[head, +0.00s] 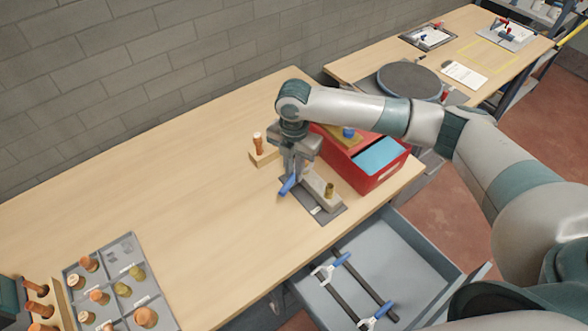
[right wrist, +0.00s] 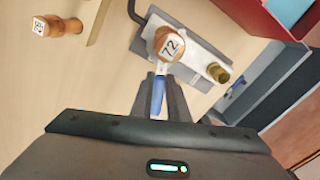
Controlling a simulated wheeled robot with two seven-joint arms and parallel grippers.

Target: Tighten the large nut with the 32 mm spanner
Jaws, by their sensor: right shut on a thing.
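My right gripper (head: 290,176) is shut on a spanner with a blue handle (right wrist: 158,97), above the right part of the bench. In the right wrist view the spanner's grey metal end reaches a copper-coloured round part marked 72 (right wrist: 168,44) on a pale metal fixture (right wrist: 194,58). I cannot tell whether its jaws sit around a nut; the round part hides them. A brass fitting (right wrist: 218,73) stands at the fixture's other end, and shows in the head view (head: 329,190). My left gripper is not in view.
A red box (head: 368,176) stands right behind the fixture. An open drawer (head: 425,245) below holds two more blue-handled spanners (head: 340,260). A small block with a copper peg (head: 258,143) stands left. A grey tray of fittings (head: 118,275) is front left. Mid-bench is clear.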

